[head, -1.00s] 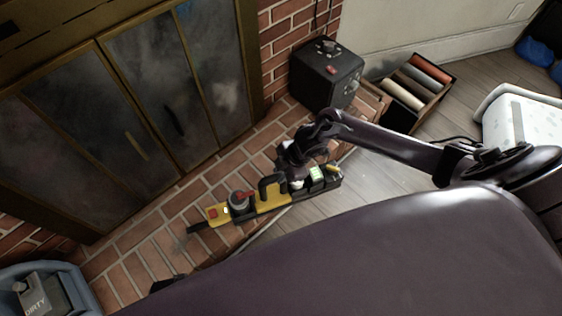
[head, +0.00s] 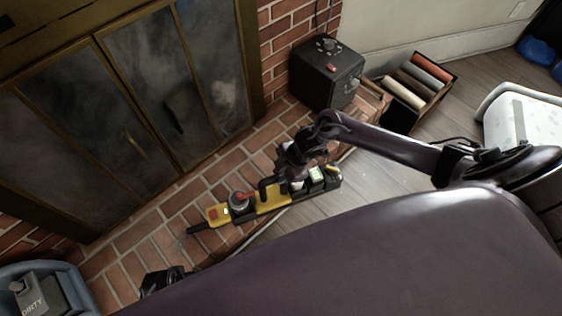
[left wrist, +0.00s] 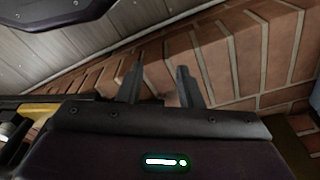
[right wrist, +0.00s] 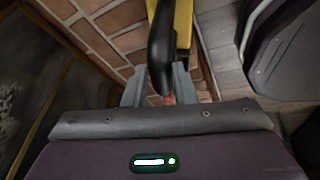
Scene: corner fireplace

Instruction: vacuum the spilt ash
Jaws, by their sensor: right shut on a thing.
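A yellow and black handheld vacuum (head: 218,215) lies low over the brick hearth, its dark nozzle pointing left. My right gripper (head: 279,183) is shut on its black handle, which shows between the fingers in the right wrist view (right wrist: 160,75). A faint grey smudge of ash (head: 184,240) is on the bricks by the nozzle tip; its edges are hard to make out. My left gripper (head: 163,281) is low over the hearth, left of the vacuum. In the left wrist view its fingers (left wrist: 160,88) are apart with nothing held.
The brick hearth (head: 140,240) runs along the closed glass fireplace doors (head: 125,120). A black box (head: 325,75) stands at its right end, near a crate of coloured rolls (head: 415,90). A blue-grey bin with a "DIRTY" box (head: 40,292) is at lower left. Wooden floor is right.

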